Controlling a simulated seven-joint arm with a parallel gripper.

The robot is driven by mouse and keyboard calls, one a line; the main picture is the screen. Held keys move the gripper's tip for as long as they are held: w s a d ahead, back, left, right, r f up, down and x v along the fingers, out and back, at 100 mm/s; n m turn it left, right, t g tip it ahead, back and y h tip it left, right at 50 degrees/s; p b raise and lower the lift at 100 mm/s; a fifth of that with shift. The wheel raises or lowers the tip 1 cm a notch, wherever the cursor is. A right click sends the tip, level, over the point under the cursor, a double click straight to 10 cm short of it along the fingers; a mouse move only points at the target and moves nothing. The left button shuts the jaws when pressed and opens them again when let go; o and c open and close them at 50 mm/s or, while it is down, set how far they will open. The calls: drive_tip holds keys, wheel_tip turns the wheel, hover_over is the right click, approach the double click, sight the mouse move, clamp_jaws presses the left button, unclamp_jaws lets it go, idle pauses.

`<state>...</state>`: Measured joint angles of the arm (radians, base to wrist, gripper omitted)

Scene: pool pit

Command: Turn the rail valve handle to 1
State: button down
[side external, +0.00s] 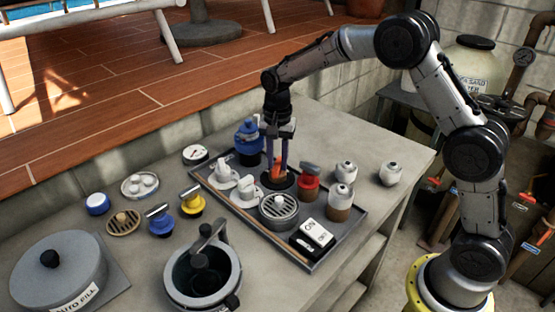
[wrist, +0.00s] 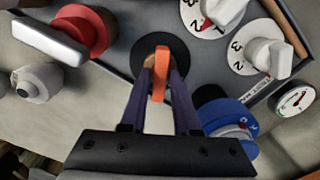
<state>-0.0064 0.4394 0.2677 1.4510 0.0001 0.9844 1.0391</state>
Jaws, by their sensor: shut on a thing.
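My gripper (side external: 279,168) points down over the tray and is shut on an orange handle (side external: 276,174). In the wrist view the fingers of my gripper (wrist: 161,66) are on either side of the upright orange handle (wrist: 160,82). The handle stands on a round black base (wrist: 141,58). I see no numbers on this base; the fingers cover part of it. Two white dials (wrist: 215,14) (wrist: 262,46) with red marks and the numbers 1, 2 and 3 sit beside it. I cannot tell from a label which part is the rail valve.
A red valve (side external: 308,187) with a grey lever stands close to the right of my gripper. A blue valve (side external: 248,143) stands behind it. A round grate (side external: 279,208) and a white switch box (side external: 318,233) are in front. The grey tray (side external: 335,238) has a raised rim.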

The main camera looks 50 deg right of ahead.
sight(278, 164)
drive_tip(key=shift+r, duration=0.1)
idle(0.3)
drive_tip(key=c, duration=0.8)
unclamp_jaws()
wheel_tip(278, 164, up, 14)
